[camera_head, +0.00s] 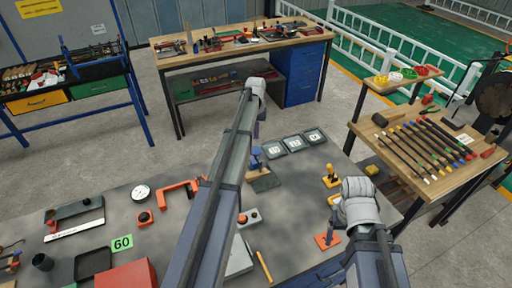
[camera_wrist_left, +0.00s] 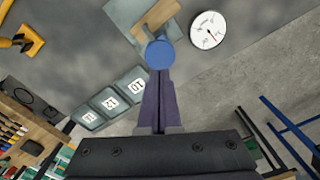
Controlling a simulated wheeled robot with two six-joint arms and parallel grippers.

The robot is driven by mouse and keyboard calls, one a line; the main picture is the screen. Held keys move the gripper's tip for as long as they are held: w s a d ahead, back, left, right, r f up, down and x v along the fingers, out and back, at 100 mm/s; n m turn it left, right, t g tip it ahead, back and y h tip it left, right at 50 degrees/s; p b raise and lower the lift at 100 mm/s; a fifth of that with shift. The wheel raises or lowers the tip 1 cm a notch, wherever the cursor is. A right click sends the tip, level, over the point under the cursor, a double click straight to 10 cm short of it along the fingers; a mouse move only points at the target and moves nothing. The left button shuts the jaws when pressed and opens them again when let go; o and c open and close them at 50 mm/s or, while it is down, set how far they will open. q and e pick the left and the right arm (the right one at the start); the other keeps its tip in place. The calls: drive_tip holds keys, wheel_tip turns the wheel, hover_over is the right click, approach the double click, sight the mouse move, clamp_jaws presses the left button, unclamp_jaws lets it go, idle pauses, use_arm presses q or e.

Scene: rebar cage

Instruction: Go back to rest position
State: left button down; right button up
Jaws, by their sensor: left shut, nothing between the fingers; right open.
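My left gripper (camera_head: 257,141) is shut and empty at the end of the arm that reaches over the middle of the grey table. In the left wrist view its purple fingers (camera_wrist_left: 158,75) are together, pointing at a round blue knob (camera_wrist_left: 160,53). The blue-topped tool (camera_head: 256,155) stands on a flat plate just below the fingertips; I cannot tell whether they touch. My right arm comes in at the lower right over the table's right end, its pale wrist joint (camera_head: 360,203) in sight. The right gripper's fingers are hidden behind it.
Numbered tiles (camera_head: 295,143), a dial (camera_head: 141,192), an orange clamp (camera_head: 178,194) and a yellow-handled tool (camera_head: 331,175) lie on the grey table (camera_head: 205,160). A wooden table (camera_head: 408,190) with several rods stands right. A workbench (camera_head: 170,46) stands behind, with open floor between.

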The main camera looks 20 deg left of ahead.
idle(0.3)
use_arm(q)
drive_tip(key=s+d+f+m+b, duration=0.2)
drive_tip(key=s+d, duration=0.4)
drive_tip(key=d, duration=0.3)
drive_tip(key=s+d+f+m+b, duration=0.1)
drive_tip(key=s+d+f+b, duration=0.2)
drive_tip(key=s+d, duration=0.4)
drive_tip(key=s+d+f+m+b, duration=0.2)
drive_tip(key=s+d, duration=0.5)
drive_tip(key=s, duration=0.2)
drive_tip(key=s+d+f+m+y+b, duration=0.1)
drive_tip(key=s+d+f+m+b, duration=0.1)
drive_tip(key=s+d, duration=0.5)
drive_tip(key=s, duration=0.2)
drive_tip(key=shift+s+f+b, duration=0.2)
drive_tip(key=shift+s+b, duration=0.15)
use_arm(e)
wheel_tip(320, 180, down, 10)
drive_tip(key=shift+r, duration=0.25)
drive_tip(key=shift+c, duration=0.3)
